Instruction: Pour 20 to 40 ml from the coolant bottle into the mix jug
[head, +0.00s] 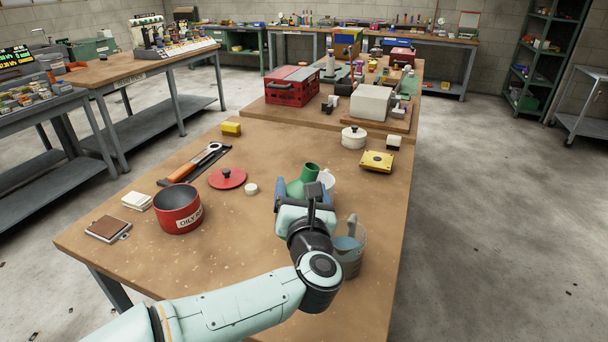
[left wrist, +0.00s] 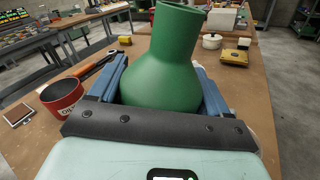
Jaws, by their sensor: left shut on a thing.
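My left gripper (head: 305,190) is shut on the green coolant bottle (head: 309,172), with a blue finger on each side of its body. In the left wrist view the bottle (left wrist: 165,55) is wide at the base, and its neck leans to the right. My gripper hides its lower part in the head view, so I cannot tell whether it touches the table. A clear jug (head: 352,262), seemingly the mix jug, stands nearer me and to the right, by the table's right edge. It holds some bluish liquid and a grey handle-like piece stands in it. My wrist partly covers it.
A red pot (head: 178,210) with an "OILY" label stands left on the table (head: 120,240). A red lid (head: 227,178), a small white cap (head: 251,189), a yellow box (head: 376,161) and a white lidded pot (head: 353,138) lie around. A white object (head: 327,179) stands behind the bottle.

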